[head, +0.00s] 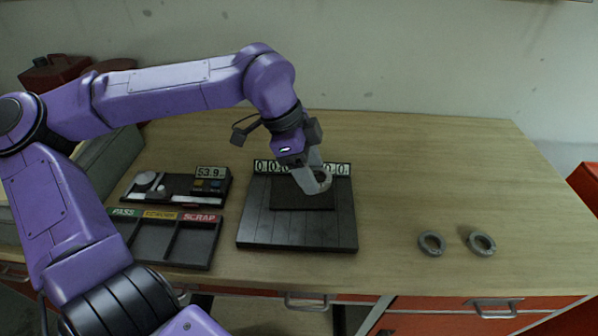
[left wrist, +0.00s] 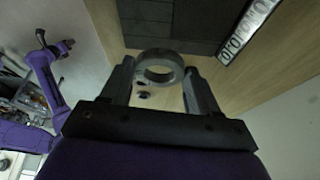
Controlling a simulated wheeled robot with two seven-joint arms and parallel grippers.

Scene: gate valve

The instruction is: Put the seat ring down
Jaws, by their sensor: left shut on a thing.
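My left gripper (head: 316,184) is shut on a grey seat ring (head: 326,179). In the left wrist view the ring (left wrist: 160,54) sits between the two fingertips. The gripper is over the back part of a black slatted plate (head: 297,233), near a raised dark pad (head: 290,199). I cannot tell whether the ring touches the pad. Two more grey rings, a left one (head: 421,243) and a right one (head: 472,241), lie flat on the wooden bench to the right. My right gripper is not seen.
A number strip (head: 262,167) stands behind the plate, partly hidden by my gripper. To the left are a gauge tray with a display reading 53.9 (head: 211,172) and a sorting tray (head: 160,240) marked PASS and SCRAP.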

